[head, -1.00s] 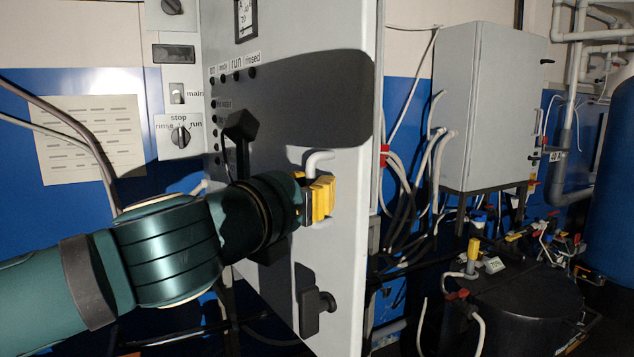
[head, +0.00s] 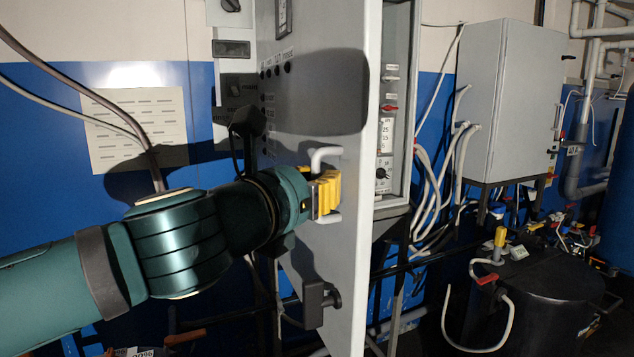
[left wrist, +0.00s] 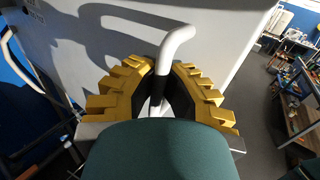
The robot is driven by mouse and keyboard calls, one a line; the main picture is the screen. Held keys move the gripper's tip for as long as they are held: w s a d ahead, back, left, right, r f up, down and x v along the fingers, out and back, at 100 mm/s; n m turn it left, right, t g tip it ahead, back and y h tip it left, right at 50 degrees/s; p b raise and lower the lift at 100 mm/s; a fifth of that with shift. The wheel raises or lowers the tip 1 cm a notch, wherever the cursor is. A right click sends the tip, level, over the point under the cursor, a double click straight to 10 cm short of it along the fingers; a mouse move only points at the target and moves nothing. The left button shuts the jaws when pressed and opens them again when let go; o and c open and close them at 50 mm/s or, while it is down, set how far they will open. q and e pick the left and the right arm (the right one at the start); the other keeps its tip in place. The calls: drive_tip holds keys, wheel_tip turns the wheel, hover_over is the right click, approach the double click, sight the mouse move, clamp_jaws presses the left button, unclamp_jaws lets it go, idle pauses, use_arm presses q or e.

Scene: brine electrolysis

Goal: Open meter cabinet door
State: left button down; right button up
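The meter cabinet door (head: 348,262) is a grey panel that stands ajar, with the cabinet's inside (head: 392,130) and its gauges showing past its right edge. A white bar handle (head: 326,155) is fixed on the door's face; it also shows in the left wrist view (left wrist: 176,48). My left gripper (head: 326,194) is at the handle, its yellow fingers closed around the bar. In the left wrist view the yellow fingers (left wrist: 165,80) lie on both sides of the handle. The lower part of the grip is hidden by my wrist. My right gripper is not in view.
A second grey cabinet (head: 508,100) stands on legs to the right. A black tank (head: 535,305) with hoses and valves is at the lower right. White hoses (head: 432,190) hang between the cabinets. A black latch or knob (head: 318,302) sticks out low on the door.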

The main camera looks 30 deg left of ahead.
use_arm(q)
drive_tip(key=shift+s, duration=0.15)
drive_tip(key=shift+f, duration=0.1)
drive_tip(key=c, duration=1)
unclamp_jaws()
drive_tip(key=shift+s, duration=0.1)
drive_tip(key=s, duration=1.2)
drive_tip(key=shift+a, duration=0.1)
